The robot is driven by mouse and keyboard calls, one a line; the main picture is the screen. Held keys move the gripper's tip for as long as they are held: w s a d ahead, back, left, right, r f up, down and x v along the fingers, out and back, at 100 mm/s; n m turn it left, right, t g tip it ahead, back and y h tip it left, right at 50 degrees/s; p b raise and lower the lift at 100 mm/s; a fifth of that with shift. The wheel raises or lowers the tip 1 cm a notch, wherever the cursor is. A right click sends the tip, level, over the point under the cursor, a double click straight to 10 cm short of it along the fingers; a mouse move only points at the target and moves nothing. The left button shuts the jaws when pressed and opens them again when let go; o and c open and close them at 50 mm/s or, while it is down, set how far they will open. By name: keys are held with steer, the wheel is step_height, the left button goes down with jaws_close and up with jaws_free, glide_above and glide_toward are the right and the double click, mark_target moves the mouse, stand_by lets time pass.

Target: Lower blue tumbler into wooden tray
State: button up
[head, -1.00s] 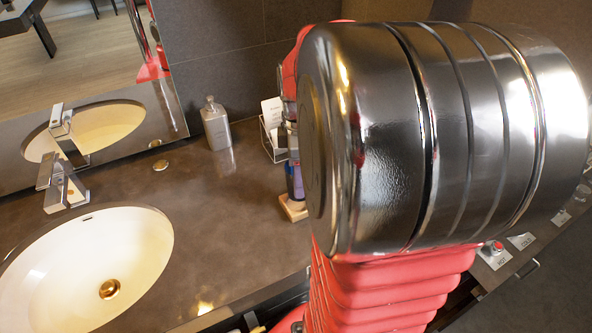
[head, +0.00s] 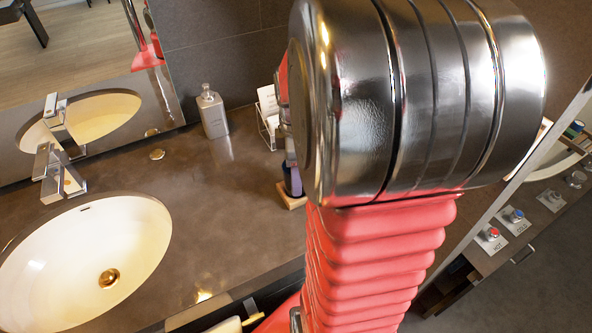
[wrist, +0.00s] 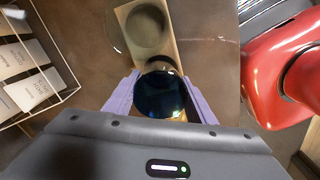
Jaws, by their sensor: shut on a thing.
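The blue tumbler (wrist: 160,95) is dark and glossy in the wrist view, between the two lilac fingers of my gripper (wrist: 160,100), which is shut on it. The wooden tray (wrist: 133,52) lies under and beyond it, with a round recess in its far part. The tumbler covers the tray's near part. In the head view the tumbler (head: 292,181) looks upright over the small wooden tray (head: 290,202), partly hidden by my arm. I cannot tell whether its base touches the tray.
A wire holder with white cards (wrist: 30,72) stands left of my gripper in the wrist view. A grey soap bottle (head: 213,112), a white sink (head: 90,255) and a faucet (head: 60,178) are to the left in the head view. The counter between sink and tray is clear.

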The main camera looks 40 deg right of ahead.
steer(key=shift+f, duration=0.15)
steer(key=o, duration=1.3)
step_height(320, 180, up, 14)
steer(key=shift+f, duration=0.15)
steer(key=shift+m, duration=0.3)
stand_by(0.9)
